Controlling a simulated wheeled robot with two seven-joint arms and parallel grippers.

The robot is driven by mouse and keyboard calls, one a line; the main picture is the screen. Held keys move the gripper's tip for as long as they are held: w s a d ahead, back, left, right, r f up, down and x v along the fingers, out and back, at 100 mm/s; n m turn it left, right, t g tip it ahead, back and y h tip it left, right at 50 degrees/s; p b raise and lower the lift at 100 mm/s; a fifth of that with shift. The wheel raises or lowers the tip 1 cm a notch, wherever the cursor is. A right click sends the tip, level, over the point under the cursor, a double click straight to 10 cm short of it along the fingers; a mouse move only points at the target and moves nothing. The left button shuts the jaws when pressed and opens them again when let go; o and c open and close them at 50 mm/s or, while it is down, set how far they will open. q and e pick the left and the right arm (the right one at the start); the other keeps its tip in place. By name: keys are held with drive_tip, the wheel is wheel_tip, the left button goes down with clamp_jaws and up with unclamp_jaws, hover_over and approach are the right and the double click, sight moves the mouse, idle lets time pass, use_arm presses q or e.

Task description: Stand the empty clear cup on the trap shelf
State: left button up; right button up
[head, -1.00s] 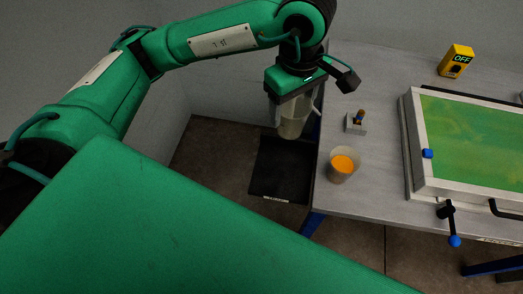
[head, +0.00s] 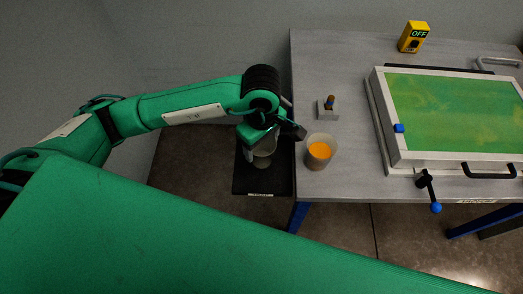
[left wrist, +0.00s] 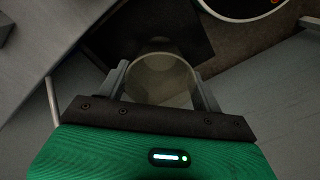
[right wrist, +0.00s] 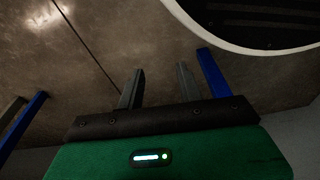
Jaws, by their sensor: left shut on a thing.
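My left gripper (head: 257,150) is shut on the empty clear cup (head: 263,161). In the left wrist view the cup (left wrist: 160,80) sits between the two fingers, its round mouth towards the camera. The black trap shelf (head: 262,184) is low beside the table's left edge, with a pale label on its front edge. In the head view the cup is over the shelf; I cannot tell whether its base touches it. My right gripper (right wrist: 158,85) shows only in its wrist view, fingers apart and nothing between them.
A cup with orange liquid (head: 320,152) stands on the grey table (head: 345,185) near its left edge, close to my left gripper. A small metal block (head: 327,110) stands behind it. A framed green bath (head: 455,112) and a yellow OFF box (head: 413,38) are farther right.

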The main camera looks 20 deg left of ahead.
sight(262, 153)
use_arm(q)
wheel_tip(262, 153, down, 4)
drive_tip(key=shift+f, duration=0.25)
use_arm(e)
drive_tip(key=shift+w+d+f, duration=0.1)
drive_tip(key=shift+w+d, duration=0.05)
drive_tip(key=shift+w, duration=0.45)
use_arm(q)
drive_tip(key=o, duration=1)
use_arm(e)
drive_tip(key=shift+s+r, duration=0.25)
drive_tip(key=shift+r, duration=0.3)
